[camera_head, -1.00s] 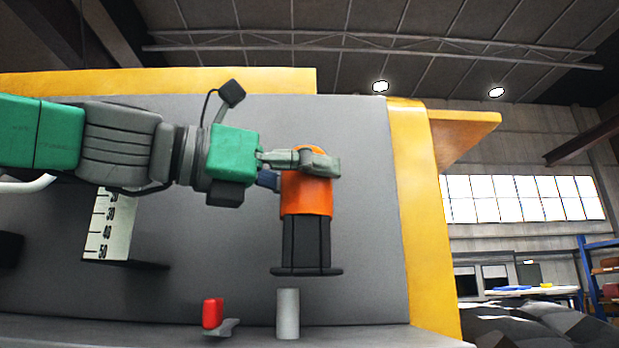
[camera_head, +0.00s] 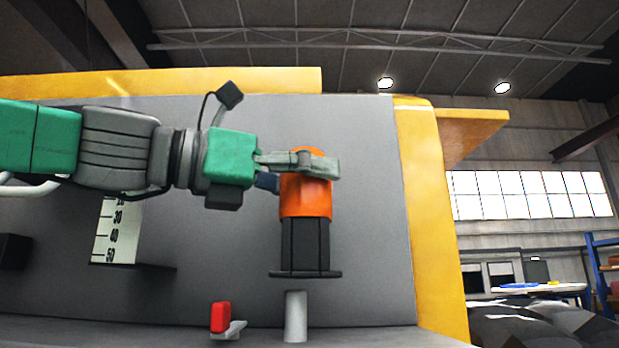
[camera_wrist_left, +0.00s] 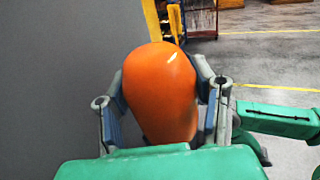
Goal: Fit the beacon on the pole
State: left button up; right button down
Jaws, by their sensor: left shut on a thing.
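The beacon (camera_head: 306,200) has an orange dome above a dark ribbed base with a wide flange at its bottom. My left gripper (camera_head: 312,164) is shut on its orange upper part and holds it upright. The left wrist view shows the orange dome (camera_wrist_left: 162,92) between the two fingers. The pole (camera_head: 296,316) is a short grey upright cylinder below the beacon. A small gap shows between the flange and the pole top, with the pole slightly left of the beacon's middle. My right gripper is not in the head view; a green arm part (camera_wrist_left: 275,118) shows at the right of the wrist view.
A red piece on a small grey bracket (camera_head: 221,317) stands just left of the pole. A marked scale plate (camera_head: 117,232) with a dark ledge is farther left. A grey panel (camera_head: 370,200) with yellow edges (camera_head: 428,200) rises behind.

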pick_arm(q)
jog(key=shift+a, duration=0.6)
jog(key=shift+a+f, duration=0.15)
jog(key=shift+d+f+b, duration=0.55)
jog(key=shift+f, duration=0.1)
pick_arm(e)
jog(key=shift+a+f, duration=0.1)
jog(key=shift+f, duration=0.35)
pick_arm(q)
jog(key=shift+a, duration=0.1)
pick_arm(e)
jog(key=shift+a+r, duration=0.1)
pick_arm(q)
jog(key=shift+a+r, duration=0.1)
jog(key=shift+r, duration=0.05)
jog(key=shift+a+r+p, duration=0.2)
jog(key=shift+r+p, duration=0.2)
jog(key=shift+p, duration=0.3)
jog(key=shift+d, duration=0.1)
pick_arm(e)
jog(key=shift+a+r, duration=0.1)
jog(key=shift+r, duration=0.55)
pick_arm(q)
jog(key=shift+d, duration=0.15)
jog(key=shift+a, duration=0.35)
pick_arm(e)
jog(key=shift+r, duration=0.25)
